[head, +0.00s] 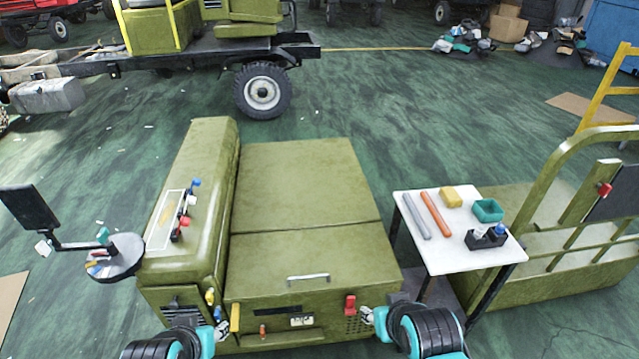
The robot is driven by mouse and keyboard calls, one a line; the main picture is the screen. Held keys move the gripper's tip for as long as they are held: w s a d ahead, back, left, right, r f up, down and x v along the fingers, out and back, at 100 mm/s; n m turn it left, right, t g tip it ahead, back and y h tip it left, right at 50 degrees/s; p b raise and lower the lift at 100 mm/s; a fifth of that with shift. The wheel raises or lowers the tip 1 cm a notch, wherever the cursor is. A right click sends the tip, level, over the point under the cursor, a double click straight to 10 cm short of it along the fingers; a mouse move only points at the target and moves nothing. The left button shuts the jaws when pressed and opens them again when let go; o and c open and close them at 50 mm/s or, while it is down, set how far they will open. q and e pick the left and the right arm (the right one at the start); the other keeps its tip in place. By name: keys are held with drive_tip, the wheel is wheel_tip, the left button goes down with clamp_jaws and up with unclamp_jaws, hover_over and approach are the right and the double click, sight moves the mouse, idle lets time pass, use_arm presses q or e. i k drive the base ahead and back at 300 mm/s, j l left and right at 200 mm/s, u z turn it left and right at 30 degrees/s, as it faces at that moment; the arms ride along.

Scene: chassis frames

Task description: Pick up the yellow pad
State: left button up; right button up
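The yellow pad (451,196) is a small yellow block lying near the back edge of a small white-topped table (445,255), right of centre. My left gripper (222,328) is low in the picture, by the front of the green machine body. My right gripper (367,315) is also low, by the front right of that body, left of and below the table, well apart from the pad. Both grippers are too small and foreshortened to tell whether they are open.
Beside the pad are a grey bar (416,216), an orange bar (436,214), a teal tray (488,210) and a black holder (486,239). The green machine (305,185) fills the centre. A green frame (560,240) stands right of the table.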

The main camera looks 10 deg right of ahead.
sight(449, 196)
drive_tip(key=i+l, duration=0.15)
drive_tip(key=l, duration=0.25)
drive_tip(key=i+l, duration=0.1)
drive_tip(key=l, duration=0.3)
drive_tip(key=i+l, duration=0.15)
drive_tip(key=l, duration=0.2)
drive_tip(key=i+l, duration=0.15)
drive_tip(key=l, duration=0.25)
drive_tip(key=i+l, duration=0.1)
drive_tip(key=l, duration=0.3)
drive_tip(key=i+l, duration=0.15)
drive_tip(key=l, duration=0.25)
drive_tip(key=i+l, duration=0.15)
drive_tip(key=l, duration=0.25)
